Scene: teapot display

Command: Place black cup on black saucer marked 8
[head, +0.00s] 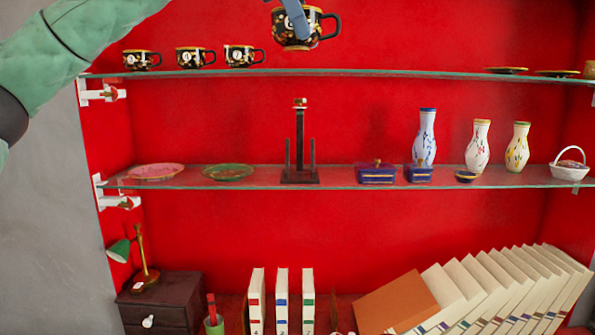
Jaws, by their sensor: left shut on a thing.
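A black cup (318,22) with a floral pattern and gold rim hangs in the air at the top of the head view. My left gripper (299,22) is shut on it, with its arm coming in from the upper left. Three similar black cups (142,60), (195,57), (243,56) stand on the left part of the top glass shelf. Two dark saucers (506,70), (556,73) lie at the right of that shelf, seen nearly edge-on; no number on them can be read. My right gripper is not in view.
The top glass shelf (400,74) is bare between the cups and saucers. A small tan object (589,69) sits at its right end. The middle shelf holds plates, a black stand (300,150), blue boxes, vases (424,138) and a white basket (569,171). Books stand below.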

